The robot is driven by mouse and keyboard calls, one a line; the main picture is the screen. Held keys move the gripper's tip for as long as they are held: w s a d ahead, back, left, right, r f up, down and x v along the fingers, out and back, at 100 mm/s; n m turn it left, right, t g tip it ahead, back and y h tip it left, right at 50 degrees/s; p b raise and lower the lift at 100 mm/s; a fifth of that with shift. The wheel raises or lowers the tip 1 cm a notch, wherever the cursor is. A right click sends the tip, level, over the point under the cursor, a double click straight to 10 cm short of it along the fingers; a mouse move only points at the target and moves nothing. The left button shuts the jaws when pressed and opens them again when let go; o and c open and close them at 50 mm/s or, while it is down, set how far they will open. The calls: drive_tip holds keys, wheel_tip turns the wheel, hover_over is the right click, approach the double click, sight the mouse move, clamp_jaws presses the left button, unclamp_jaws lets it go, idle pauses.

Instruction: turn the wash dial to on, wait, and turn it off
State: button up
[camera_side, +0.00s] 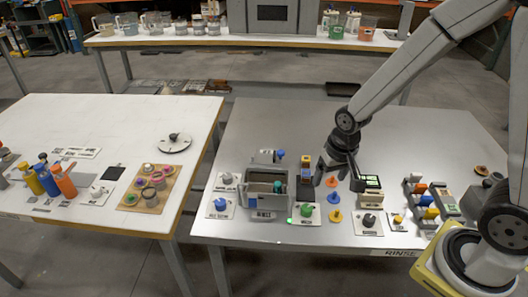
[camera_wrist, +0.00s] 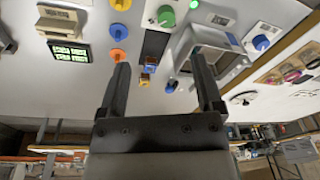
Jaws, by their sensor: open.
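Several dials stand on the grey table, and their small labels are too blurred for me to tell which one is the wash dial. A green dial (camera_side: 306,210) sits on a white plate with a lit green lamp (camera_side: 291,219) at its left; the dial also shows at the top of the wrist view (camera_wrist: 166,16). A blue dial (camera_side: 220,204) stands left of the grey tank (camera_side: 265,213); it also shows in the wrist view (camera_wrist: 261,42). My gripper (camera_side: 337,178) is open and empty above the table, behind and right of the green dial, apart from it.
Orange, blue and yellow pegs (camera_side: 333,198) stand between the green dial and a beige box with a lit screen (camera_wrist: 70,53). A dark-knobbed plate (camera_side: 369,221) is at the front. The white table (camera_side: 60,120) at left holds bottles and a pot board.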

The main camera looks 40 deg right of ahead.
sight(307, 207)
drive_tip(key=w+f+m, duration=0.2)
drive_tip(key=f, duration=0.1)
drive_tip(key=w+f+m+g, duration=0.1)
drive_tip(key=f+m, duration=0.1)
drive_tip(key=f, duration=0.1)
drive_tip(key=w+f+m, duration=0.2)
drive_tip(key=shift+w+d+f+m+g, duration=0.2)
drive_tip(key=shift+w+f+m+g, duration=0.1)
drive_tip(key=shift+w+f+m, duration=0.1)
drive_tip(key=shift+s+f, duration=0.1)
drive_tip(key=shift+f, duration=0.05)
drive_tip(key=shift+f, duration=3.75)
clamp_jaws()
